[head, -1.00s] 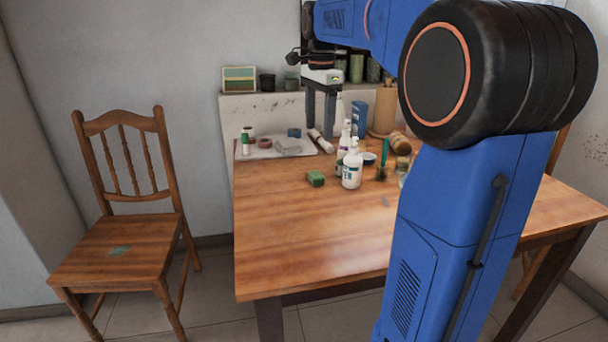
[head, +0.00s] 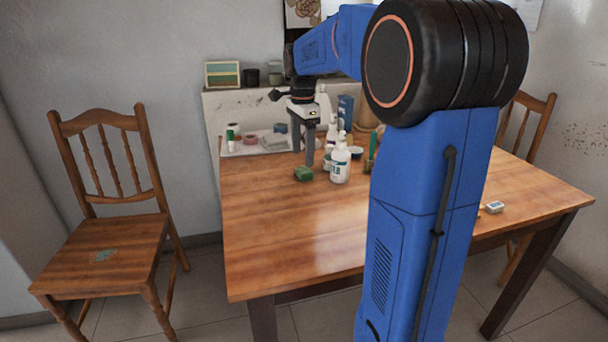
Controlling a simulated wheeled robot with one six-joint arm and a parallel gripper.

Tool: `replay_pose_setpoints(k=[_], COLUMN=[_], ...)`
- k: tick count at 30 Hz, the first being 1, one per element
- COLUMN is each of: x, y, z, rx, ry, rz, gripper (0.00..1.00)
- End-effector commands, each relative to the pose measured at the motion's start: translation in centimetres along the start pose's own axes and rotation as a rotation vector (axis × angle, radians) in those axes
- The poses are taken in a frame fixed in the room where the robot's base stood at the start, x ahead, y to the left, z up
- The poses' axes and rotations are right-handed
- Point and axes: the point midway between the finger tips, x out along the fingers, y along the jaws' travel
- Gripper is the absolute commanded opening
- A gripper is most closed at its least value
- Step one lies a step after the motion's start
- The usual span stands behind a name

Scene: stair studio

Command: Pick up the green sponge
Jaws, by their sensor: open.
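The green sponge (head: 303,174) lies on the wooden table (head: 265,235), left of a white pump bottle. My gripper (head: 303,158) points down with its two grey fingers apart. It is open and empty. In the picture its fingertips come down at the sponge's upper edge, and the right finger ends just right of the sponge. I cannot tell whether the fingers are beside the sponge or behind it, or whether they touch it.
The white pump bottle (head: 340,163) stands close right of the sponge, with more bottles and jars behind. A pale tray (head: 238,150) with small items lies at the back left. The table's front left is clear. A wooden chair (head: 105,250) stands at the left.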

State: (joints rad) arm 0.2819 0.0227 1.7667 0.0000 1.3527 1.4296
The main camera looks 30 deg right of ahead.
Motion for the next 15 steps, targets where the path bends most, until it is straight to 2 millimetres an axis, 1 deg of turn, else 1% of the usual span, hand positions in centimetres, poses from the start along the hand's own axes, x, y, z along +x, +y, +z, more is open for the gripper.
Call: replay_pose_setpoints(k=[8, 15], x=[1.8, 5.0], y=[-0.1, -0.2], z=[-0.1, -0.1], rx=[0.000, 0.000], ry=[0.000, 0.000], rz=[0.001, 0.001], gripper=[0.66, 0.66])
